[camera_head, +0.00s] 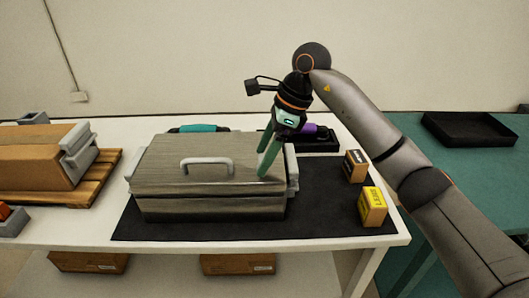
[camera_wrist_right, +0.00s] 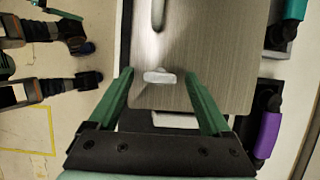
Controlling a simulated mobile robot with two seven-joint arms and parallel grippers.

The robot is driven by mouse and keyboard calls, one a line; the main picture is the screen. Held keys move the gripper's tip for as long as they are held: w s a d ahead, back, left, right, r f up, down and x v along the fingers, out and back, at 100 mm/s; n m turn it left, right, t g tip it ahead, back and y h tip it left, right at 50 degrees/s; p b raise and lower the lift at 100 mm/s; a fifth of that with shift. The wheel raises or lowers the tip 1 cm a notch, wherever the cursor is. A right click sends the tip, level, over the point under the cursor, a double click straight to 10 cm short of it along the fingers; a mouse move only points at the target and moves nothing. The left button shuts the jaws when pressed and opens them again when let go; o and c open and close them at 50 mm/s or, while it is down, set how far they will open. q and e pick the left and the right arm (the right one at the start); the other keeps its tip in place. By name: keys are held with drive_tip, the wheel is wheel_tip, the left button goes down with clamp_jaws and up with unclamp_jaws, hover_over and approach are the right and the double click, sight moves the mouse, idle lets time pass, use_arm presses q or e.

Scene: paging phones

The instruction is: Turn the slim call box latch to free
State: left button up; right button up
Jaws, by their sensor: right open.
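In the wrist view the right gripper (camera_wrist_right: 159,74) has one finger on each side of the latch, with gaps between. Contact with the lid is unclear. The fingers hide the latch in the head view.
Behind the box are a teal handset (camera_head: 198,128) and a purple handset (camera_head: 309,129). Two small cartons (camera_head: 355,166) (camera_head: 373,206) stand to the right on the black mat (camera_head: 325,205). A brown case (camera_head: 35,155) sits on a pallet at left.

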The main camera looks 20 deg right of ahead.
clamp_jaws()
idle(0.5)
